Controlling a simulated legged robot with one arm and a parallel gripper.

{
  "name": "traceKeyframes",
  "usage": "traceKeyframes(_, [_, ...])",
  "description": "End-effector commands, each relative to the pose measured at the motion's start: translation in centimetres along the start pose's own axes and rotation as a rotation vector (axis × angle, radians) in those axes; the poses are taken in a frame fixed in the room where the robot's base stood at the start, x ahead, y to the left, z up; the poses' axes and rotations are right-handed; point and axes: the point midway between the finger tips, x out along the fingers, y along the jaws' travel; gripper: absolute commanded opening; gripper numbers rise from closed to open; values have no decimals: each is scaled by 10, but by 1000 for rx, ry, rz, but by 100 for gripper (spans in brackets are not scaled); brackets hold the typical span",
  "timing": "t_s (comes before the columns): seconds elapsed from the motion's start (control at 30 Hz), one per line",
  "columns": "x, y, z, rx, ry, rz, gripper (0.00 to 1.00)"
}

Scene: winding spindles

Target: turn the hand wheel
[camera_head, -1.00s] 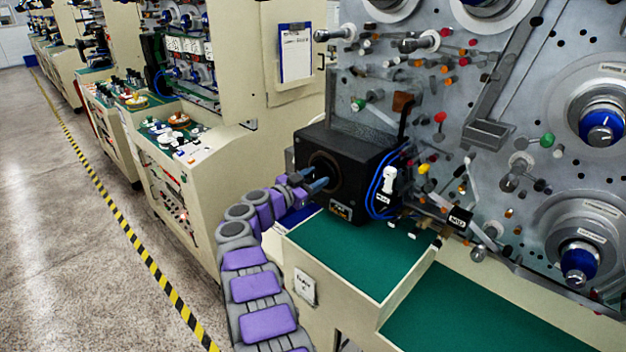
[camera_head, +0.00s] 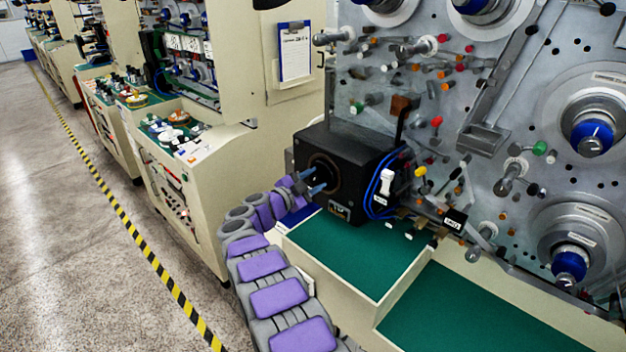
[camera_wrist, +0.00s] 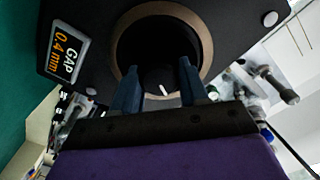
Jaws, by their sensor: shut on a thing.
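A black box (camera_head: 345,155) stands on the green-topped machine ledge. Its face has a round opening with a tan ring, and the dark round hand wheel (camera_wrist: 155,40) sits inside the ring. My gripper (camera_head: 318,180) reaches the box face from the left. In the wrist view, its two blue fingers (camera_wrist: 158,66) stand upright across the lower part of the ring, shut on the dark wheel. A small white mark shows between them. The fingers hide part of the wheel, and its exact grip is too dark to see. A label (camera_wrist: 63,55) reads "GAP 0.4 mm".
Blue cables (camera_head: 378,190) hang at the box's right side. A grey panel (camera_head: 480,110) with spindles and coloured knobs rises behind. The green ledge (camera_head: 350,250) in front of the box is clear. A yellow-black floor stripe (camera_head: 140,245) runs along the open aisle at left.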

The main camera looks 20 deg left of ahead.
Motion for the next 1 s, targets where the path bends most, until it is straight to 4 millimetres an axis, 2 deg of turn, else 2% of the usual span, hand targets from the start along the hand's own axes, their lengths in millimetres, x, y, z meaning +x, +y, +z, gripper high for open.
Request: traceKeyframes(1.0, [-2, 7, 10, 956, -4, 5, 13])
